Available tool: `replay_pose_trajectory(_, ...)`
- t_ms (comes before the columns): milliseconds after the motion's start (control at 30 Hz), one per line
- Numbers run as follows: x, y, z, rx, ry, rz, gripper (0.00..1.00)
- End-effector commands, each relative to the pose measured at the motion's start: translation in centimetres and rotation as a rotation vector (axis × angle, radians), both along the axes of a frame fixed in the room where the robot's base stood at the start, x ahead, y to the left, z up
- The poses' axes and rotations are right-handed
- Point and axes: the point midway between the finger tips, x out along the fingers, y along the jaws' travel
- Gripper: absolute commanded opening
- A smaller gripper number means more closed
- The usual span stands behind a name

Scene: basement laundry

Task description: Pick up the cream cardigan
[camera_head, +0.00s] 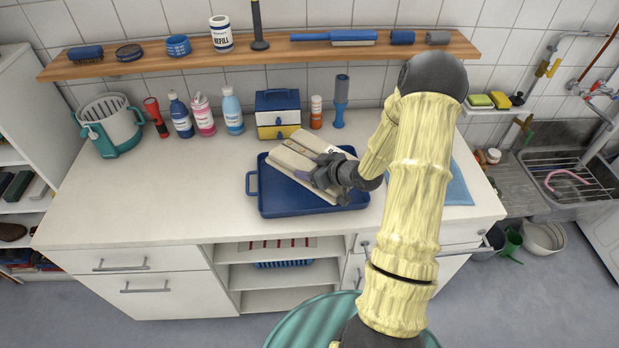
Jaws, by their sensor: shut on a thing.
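The cream cardigan (291,160) is a folded beige bundle with a darker strip along it. It is tilted over the blue tray (277,206) on the white counter, with its far right corner rising above the tray's rim. My gripper (318,176) is shut on the cardigan at its right side. The arm comes in from the lower right and hides part of the tray's right side. I cannot tell whether the cardigan's underside still touches the tray.
Bottles (205,114), a blue-and-yellow box (278,114) and a teal-and-white bucket (110,124) stand along the back of the counter. A wooden shelf (262,56) hangs above. A blue cloth (458,187) lies right of the tray. The counter's left front is clear.

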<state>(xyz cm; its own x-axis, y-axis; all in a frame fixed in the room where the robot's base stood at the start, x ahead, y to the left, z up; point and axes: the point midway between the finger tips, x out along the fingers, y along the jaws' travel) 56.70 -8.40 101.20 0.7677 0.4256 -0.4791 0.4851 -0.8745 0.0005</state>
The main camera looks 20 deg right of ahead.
Motion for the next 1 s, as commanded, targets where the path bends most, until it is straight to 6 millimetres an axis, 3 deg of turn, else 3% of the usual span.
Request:
replay_pose_trajectory(133,0.0,-0.1,2.5,-0.004,-0.005,0.0,0.15)
replay_pose_trajectory(300,0.0,0.0,4.1,-0.001,-0.003,0.0,0.15)
replay_pose_trajectory(1000,0.0,0.0,4.4,0.0,-0.001,-0.001,0.15)
